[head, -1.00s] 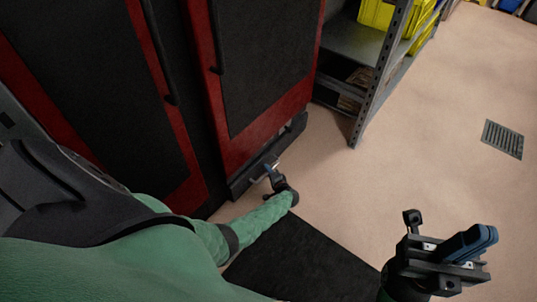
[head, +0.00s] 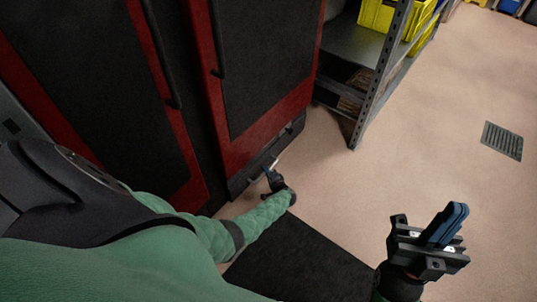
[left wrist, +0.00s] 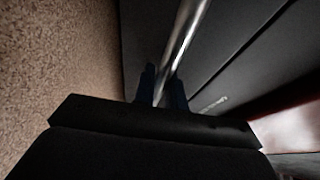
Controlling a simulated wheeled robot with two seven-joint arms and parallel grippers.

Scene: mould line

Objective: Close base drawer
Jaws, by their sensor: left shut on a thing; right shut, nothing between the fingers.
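The base drawer (head: 240,183) is a dark, low front at the foot of the red and black cabinet (head: 258,145). In the head view it looks nearly level with the cabinet above; I cannot tell whether a small gap is left. My left gripper (head: 269,172) is at the drawer front, shut on its metal handle bar. In the left wrist view the blue fingers (left wrist: 161,88) are on both sides of the shiny handle bar (left wrist: 183,38). My right gripper (head: 447,224) is shut and empty, held above the floor at the lower right.
A grey metal shelf (head: 371,88) with yellow bins (head: 377,14) stands just right of the cabinet. A black mat (head: 295,255) lies on the floor before the cabinet. The floor on the right is open, with a drain grate (head: 502,141).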

